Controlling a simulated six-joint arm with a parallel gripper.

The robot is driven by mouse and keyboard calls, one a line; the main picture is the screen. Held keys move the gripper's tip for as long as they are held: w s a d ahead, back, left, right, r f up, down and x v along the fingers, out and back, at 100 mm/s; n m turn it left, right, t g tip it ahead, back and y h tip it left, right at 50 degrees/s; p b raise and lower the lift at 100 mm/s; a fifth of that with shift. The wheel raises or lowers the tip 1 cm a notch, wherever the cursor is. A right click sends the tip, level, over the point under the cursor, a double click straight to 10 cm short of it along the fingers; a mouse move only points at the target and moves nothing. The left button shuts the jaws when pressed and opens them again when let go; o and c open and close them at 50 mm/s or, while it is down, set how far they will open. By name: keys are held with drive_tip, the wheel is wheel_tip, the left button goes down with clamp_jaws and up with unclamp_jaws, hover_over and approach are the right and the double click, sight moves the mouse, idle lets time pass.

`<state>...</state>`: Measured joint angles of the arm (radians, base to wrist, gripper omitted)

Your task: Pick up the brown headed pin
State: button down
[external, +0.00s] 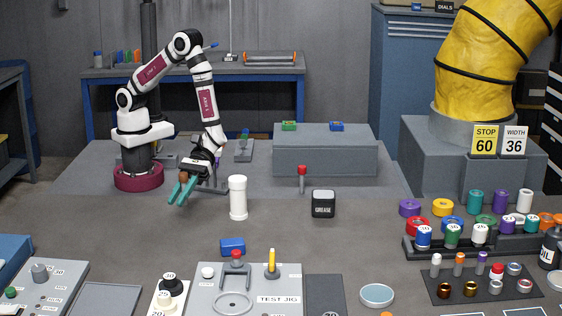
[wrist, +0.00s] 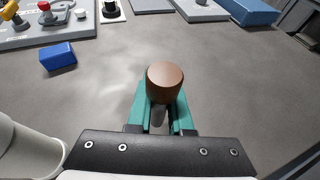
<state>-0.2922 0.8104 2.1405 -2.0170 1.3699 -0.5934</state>
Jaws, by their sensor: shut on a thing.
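The brown headed pin (wrist: 165,80) is between the teal fingers of my gripper (wrist: 160,118) in the wrist view. Its round brown head stands above the fingers, and a dark shank shows between them. In the external view my gripper (external: 181,191) hangs in front of my arm's base, left of the white cylinder, with the brown head (external: 184,177) just visible at the fingers. My gripper is shut on the pin. It appears raised above the table, though the exact height is hard to tell.
A white cylinder (external: 238,198) stands close to the right of my gripper. A red-topped pin (external: 302,179) and a black grease pot (external: 323,204) stand farther right. A blue block (external: 232,247) and the test jig (external: 246,296) lie nearer the front.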

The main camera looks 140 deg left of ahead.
drive_tip(key=s+d+r, duration=0.7)
drive_tip(key=s+d, duration=0.1)
drive_tip(key=shift+s+d+r, duration=0.15)
drive_tip(key=shift+r, duration=0.2)
